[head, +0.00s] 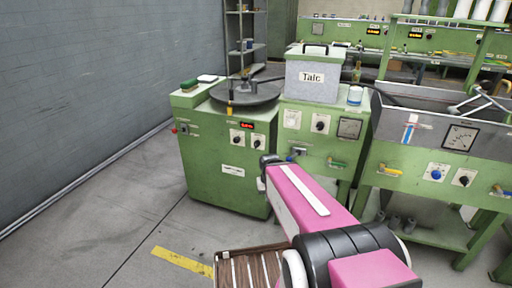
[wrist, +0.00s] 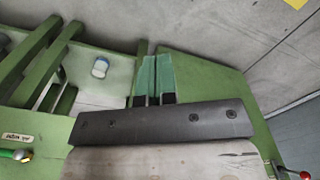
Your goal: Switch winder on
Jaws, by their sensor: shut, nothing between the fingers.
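A green cabinet (head: 222,170) stands left of centre in the head view, with a dark round turntable (head: 246,92) on top; I take it to be the winder. My pink arm reaches toward the cabinet's lower right front. My gripper (wrist: 153,64) is shut and empty in the wrist view, its two teal fingers together. Its fingertips cannot be made out in the head view. Contact with the cabinet cannot be told.
A green unit with a grey Talc box (head: 312,78) stands right of the cabinet. A steel trough (head: 440,122) is further right. A red button (head: 174,130) is on the cabinet's left edge. Bare floor lies left, beside the grey wall. A slatted wooden pallet (head: 250,268) is below.

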